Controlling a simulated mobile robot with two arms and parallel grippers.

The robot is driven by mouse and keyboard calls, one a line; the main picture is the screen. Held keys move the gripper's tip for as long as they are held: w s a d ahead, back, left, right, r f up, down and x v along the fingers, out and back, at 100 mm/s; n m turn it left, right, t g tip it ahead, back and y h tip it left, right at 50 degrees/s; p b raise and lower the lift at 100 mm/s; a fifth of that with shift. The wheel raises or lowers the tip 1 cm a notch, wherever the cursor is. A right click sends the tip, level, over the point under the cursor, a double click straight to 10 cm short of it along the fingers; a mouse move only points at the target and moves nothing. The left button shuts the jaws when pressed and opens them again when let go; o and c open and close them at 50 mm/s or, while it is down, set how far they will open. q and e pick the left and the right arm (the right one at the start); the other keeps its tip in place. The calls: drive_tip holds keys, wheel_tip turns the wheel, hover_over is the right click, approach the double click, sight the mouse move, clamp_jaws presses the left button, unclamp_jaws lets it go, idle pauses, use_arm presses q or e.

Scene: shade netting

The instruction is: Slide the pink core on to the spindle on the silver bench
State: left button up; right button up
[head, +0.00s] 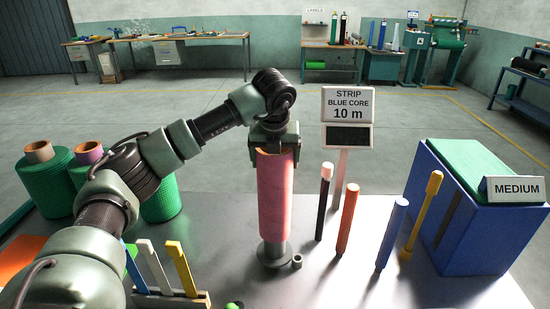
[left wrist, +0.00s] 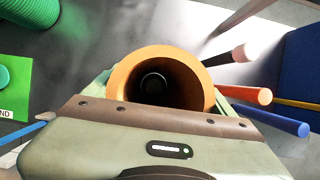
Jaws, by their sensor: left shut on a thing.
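The pink core (head: 275,195) stands upright over the silver bench (head: 225,225). My left gripper (head: 274,140) is shut on its upper end. The spindle (head: 273,251) shows only as a grey round base and short stub below the core. The core's lower edge is a little above that base. In the left wrist view the core's open tan mouth (left wrist: 206,90) faces the camera between the jaws of my gripper. A dark round shape (left wrist: 153,86) shows deep inside the bore, in line with the spindle. My right gripper is not in view.
Black, orange, blue and yellow rods (head: 347,218) stand right of the core. A sign (head: 348,104) reads "STRIP BLUE CORE 10 m". A blue box (head: 465,220) marked "MEDIUM" is at right. Green net rolls (head: 45,185) stand at left, and a rack of handles (head: 172,298) at front left.

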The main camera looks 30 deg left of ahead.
sight(274, 169)
use_arm(q)
drive_tip(key=shift+f+b, duration=2.75)
drive_tip(key=shift+f, duration=1.2)
drive_tip(key=o, duration=1.9)
drive_tip(key=shift+c, duration=0.2)
drive_tip(key=shift+o, duration=0.4)
drive_tip(key=b+v, duration=0.1)
drive_tip(key=v, duration=0.6)
drive_tip(key=shift+s+d+r, duration=0.1)
drive_tip(key=shift+s+r, duration=0.05)
drive_tip(key=shift+r, duration=0.2)
